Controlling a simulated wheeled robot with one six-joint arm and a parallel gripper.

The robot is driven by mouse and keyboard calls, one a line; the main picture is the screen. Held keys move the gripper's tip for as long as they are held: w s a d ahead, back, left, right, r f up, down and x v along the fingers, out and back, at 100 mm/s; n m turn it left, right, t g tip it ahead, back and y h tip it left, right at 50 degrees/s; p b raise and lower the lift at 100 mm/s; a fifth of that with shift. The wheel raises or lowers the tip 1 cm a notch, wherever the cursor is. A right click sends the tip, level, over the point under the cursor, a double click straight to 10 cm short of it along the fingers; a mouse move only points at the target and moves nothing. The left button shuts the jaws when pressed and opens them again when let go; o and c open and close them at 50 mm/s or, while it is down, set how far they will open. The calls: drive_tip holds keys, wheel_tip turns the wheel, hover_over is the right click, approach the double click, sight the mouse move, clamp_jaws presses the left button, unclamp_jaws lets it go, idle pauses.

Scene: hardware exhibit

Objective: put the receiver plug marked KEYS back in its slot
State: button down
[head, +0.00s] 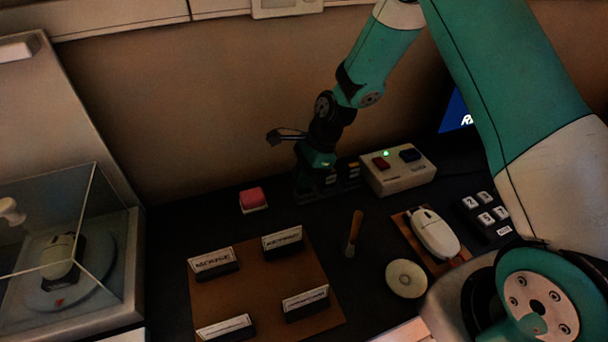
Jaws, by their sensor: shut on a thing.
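My gripper (314,178) points down at the left part of a dark slotted rack (347,183) on the bench at the back. The rack shows small yellow-orange labels. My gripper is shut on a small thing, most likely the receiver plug. The plug is hidden by the fingers and the dark, and its KEYS mark cannot be read. I cannot tell whether it is in a slot or above one.
Right of the rack stands a pale box (398,172) with red and blue buttons and a lit green lamp. A pink block (253,199) lies left. A mouse (434,234), wooden-handled tool (354,234), round disc (406,279) and brown mat (262,288) with label holders lie in front.

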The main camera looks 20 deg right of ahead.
drive_tip(key=shift+f, duration=0.6)
idle(0.3)
drive_tip(key=c, duration=0.5)
unclamp_jaws()
drive_tip(key=shift+c, duration=0.2)
drive_tip(key=shift+r, duration=0.15)
drive_tip(key=shift+r+p, duration=3.1)
drive_tip(key=shift+r, duration=0.35)
